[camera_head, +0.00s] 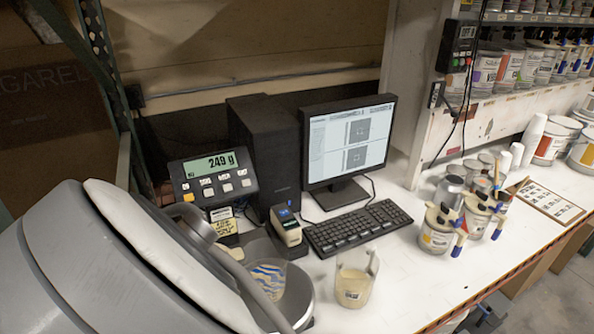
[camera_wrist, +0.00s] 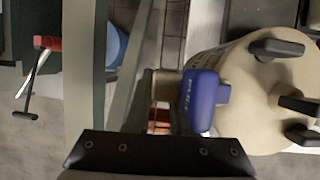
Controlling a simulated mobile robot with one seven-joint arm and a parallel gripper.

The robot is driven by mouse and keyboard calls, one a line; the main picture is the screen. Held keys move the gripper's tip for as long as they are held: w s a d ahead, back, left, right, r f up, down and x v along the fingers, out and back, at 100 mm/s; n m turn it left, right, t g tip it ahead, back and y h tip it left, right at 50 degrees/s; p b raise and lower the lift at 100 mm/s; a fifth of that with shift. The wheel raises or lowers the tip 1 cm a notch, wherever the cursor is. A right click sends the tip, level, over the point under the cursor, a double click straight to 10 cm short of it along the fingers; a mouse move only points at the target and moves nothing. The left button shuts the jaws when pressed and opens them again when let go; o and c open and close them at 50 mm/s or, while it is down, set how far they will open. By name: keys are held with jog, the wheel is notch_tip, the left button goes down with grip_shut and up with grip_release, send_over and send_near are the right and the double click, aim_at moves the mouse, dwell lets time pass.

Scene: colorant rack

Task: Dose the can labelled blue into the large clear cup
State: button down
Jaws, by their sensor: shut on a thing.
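My gripper (camera_wrist: 165,112) is at the lower middle of the wrist view. It is shut on a can (camera_wrist: 245,100) with a cream lid, a blue handle piece (camera_wrist: 206,95) and black knobs. The can's label does not show, and the exact grip is hard to make out. In the head view my arm fills the lower left; my gripper and the held can are hidden there. A cup (camera_head: 268,276) with blue, yellow and white swirls stands on the scale pan (camera_head: 297,300), partly behind my arm. A clear cup (camera_head: 353,282) with cream contents stands on the bench.
The scale display (camera_head: 214,177) reads 249 g. A small label device (camera_head: 288,228), a keyboard (camera_head: 357,227) and a monitor (camera_head: 345,140) stand behind. Several lidded cans (camera_head: 438,232) stand at right. The bench front is clear right of the clear cup.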

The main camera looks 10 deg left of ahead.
jog(key=shift+s+a+f+t+h, duration=0.1)
jog(key=shift+a+f+t+h, duration=0.1)
jog(key=shift+f, duration=0.4)
jog(key=shift+s+a+f+t+h, duration=0.1)
jog(key=shift+a+f+h, duration=0.1)
jog(key=shift+f, duration=0.4)
jog(key=shift+r, duration=2.45)
jog(key=shift+d, duration=0.1)
